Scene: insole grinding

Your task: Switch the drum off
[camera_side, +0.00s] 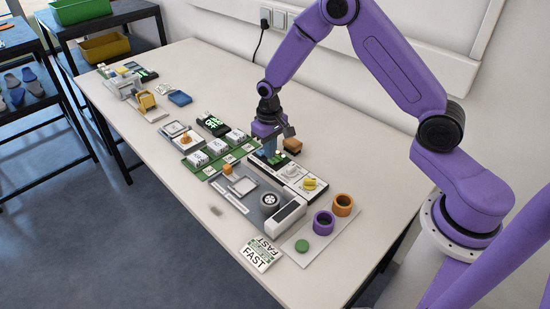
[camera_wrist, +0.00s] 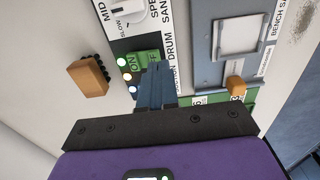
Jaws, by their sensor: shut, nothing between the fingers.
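The drum's switch panel (camera_side: 288,174) lies near the middle of the table in the side view. In the wrist view, a green switch (camera_wrist: 143,59) marked ON and OFF sits on this panel beside the word DRUM. My gripper (camera_wrist: 155,70) is shut and empty, its blue fingers pointing down at the OFF side and hiding part of the switch. I cannot tell whether they touch it. My gripper (camera_side: 270,153) also shows over the panel's far end.
A brown block (camera_wrist: 88,77) lies left of the panel in the wrist view. A grey plate with an orange knob (camera_wrist: 235,86) is at its right. Purple (camera_side: 323,222) and orange (camera_side: 342,205) rings stand at the table's near end. A FAST card (camera_side: 259,254) lies by the front edge.

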